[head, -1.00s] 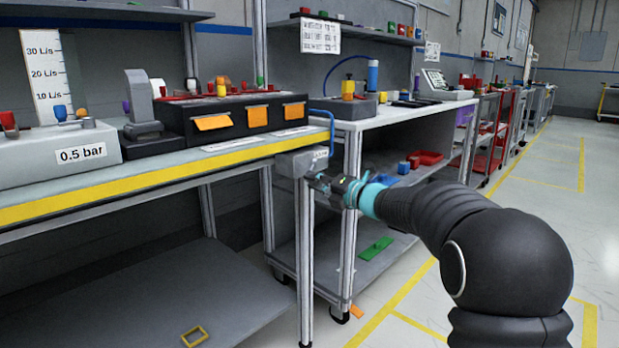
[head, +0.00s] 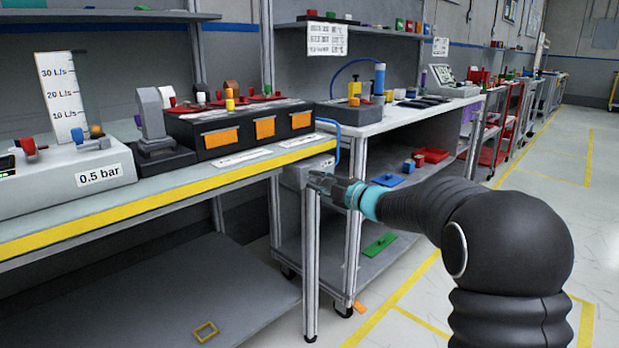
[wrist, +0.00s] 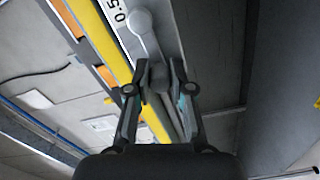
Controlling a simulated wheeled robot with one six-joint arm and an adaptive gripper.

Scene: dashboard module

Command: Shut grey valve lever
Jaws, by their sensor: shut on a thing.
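The grey valve lever (wrist: 147,42) shows in the wrist view, running from a round hub at the top down to a thicker end between my fingers. My gripper (wrist: 158,68) has one finger on each side of that end and is shut on it. In the head view my gripper (head: 322,184) is in front of the grey valve box (head: 292,178) below the right end of the yellow-edged bench. The lever cannot be made out clearly there, as the gripper and small size hide it.
The bench's yellow edge (head: 150,203) runs left of my gripper. A metal post (head: 310,265) stands just below it. A shelved trolley (head: 425,121) with a blue tray (head: 389,180) and red tray (head: 432,155) stands behind. The aisle floor at right is clear.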

